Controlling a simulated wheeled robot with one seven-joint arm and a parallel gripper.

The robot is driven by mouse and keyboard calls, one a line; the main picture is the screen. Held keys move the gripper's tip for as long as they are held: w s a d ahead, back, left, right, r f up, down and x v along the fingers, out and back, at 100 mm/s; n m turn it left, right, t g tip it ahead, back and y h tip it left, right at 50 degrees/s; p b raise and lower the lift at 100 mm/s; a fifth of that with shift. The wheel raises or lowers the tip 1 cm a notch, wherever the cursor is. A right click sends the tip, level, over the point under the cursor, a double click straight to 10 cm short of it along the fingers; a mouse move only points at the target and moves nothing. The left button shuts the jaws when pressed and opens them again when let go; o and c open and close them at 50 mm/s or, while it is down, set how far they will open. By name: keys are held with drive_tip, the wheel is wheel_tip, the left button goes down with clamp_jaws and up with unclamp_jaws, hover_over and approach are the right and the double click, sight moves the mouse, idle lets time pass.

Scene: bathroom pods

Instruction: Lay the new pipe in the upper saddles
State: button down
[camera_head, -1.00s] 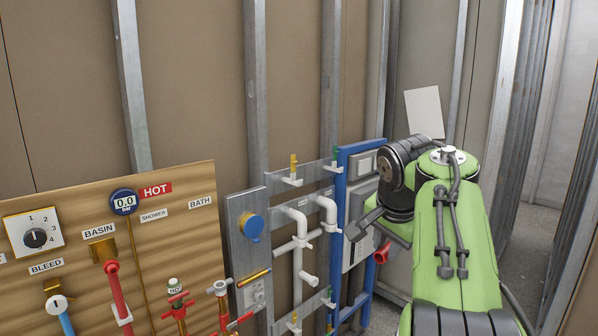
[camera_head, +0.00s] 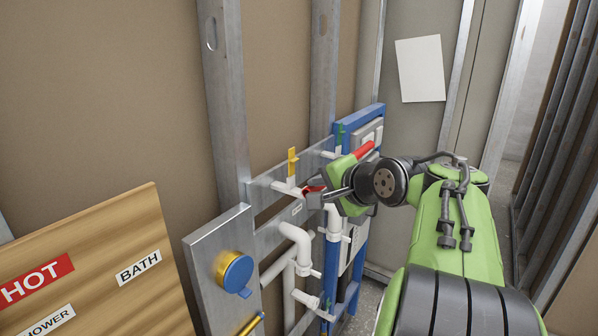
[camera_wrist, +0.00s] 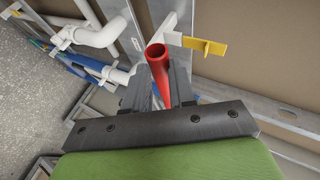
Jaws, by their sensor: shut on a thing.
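The red pipe (camera_head: 314,189) is in my gripper (camera_head: 328,196), which is shut on it. The pipe runs on behind the gripper, and its other red end shows up and to the right. In the wrist view the red pipe (camera_wrist: 160,68) stands between the fingers of the gripper (camera_wrist: 163,90), its hollow end facing out. The left upper saddle (camera_head: 288,187) is white with a yellow lever standing up. The right upper saddle (camera_head: 331,153) is white with a green lever (camera_head: 339,135). The pipe end is close to the left saddle; I cannot tell whether they touch.
White bent pipes (camera_head: 298,240) stand below the upper rail. A metal plate with a blue cap (camera_head: 237,275) is at left, near the wooden board (camera_head: 100,270). A blue frame (camera_head: 360,120) stands behind my gripper. Metal studs (camera_head: 225,100) line the wall.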

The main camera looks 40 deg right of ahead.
drive_tip(key=shift+s+r, duration=0.3)
drive_tip(key=shift+s, duration=0.35)
drive_tip(key=shift+a+r, duration=0.1)
drive_tip(key=shift+r, duration=0.05)
drive_tip(key=w+f, duration=0.1)
drive_tip(key=w, duration=0.1)
drive_tip(key=w+a+f, duration=0.1)
drive_tip(key=w, duration=0.1)
drive_tip(key=w+a, duration=0.1)
drive_tip(key=w, duration=0.1)
drive_tip(key=shift+w+a+f+b, duration=0.15)
drive_tip(key=shift+w+f+b, duration=0.05)
drive_tip(key=shift+f+b, duration=0.2)
drive_tip(key=c, duration=0.9)
unclamp_jaws()
drive_tip(key=shift+o, duration=0.2)
